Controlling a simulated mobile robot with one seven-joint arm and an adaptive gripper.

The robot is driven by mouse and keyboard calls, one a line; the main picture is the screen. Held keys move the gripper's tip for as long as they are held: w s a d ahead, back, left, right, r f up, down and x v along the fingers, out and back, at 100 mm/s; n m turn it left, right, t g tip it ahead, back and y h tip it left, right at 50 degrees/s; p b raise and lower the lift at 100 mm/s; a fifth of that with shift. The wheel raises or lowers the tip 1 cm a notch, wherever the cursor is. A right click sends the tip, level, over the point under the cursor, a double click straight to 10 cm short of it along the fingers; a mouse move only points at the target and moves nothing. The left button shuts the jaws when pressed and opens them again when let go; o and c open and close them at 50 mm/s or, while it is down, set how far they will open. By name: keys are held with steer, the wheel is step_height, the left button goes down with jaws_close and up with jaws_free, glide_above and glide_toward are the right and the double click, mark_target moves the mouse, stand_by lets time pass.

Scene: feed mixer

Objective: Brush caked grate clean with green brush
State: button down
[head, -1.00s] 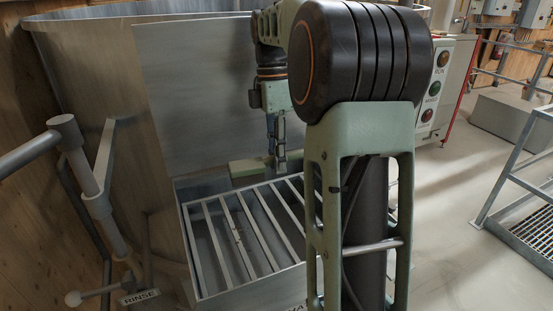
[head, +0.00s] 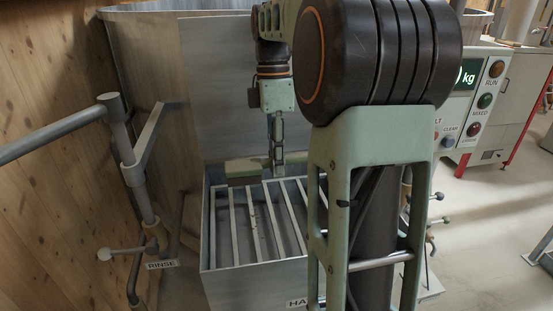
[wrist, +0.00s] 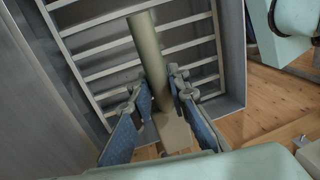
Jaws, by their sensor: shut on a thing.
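My gripper (head: 278,166) is shut on the green brush (head: 246,168), a long block lying crosswise at the grate's back edge in the head view. A few small specks show on one bar. Whether bristles touch the bars cannot be told. My arm hides the grate's right side.
A metal panel (head: 220,85) stands behind the box. A pipe with levers (head: 120,130) and a RINSE label (head: 162,265) stands left. A control panel (head: 485,100) with buttons is at the right. Open floor (head: 490,230) lies front right.

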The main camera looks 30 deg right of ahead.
step_height(320, 180, down, 11)
steer(key=b, duration=0.7)
steer(key=shift+b, duration=0.3)
steer(key=shift+f, duration=0.7)
stand_by(0.3)
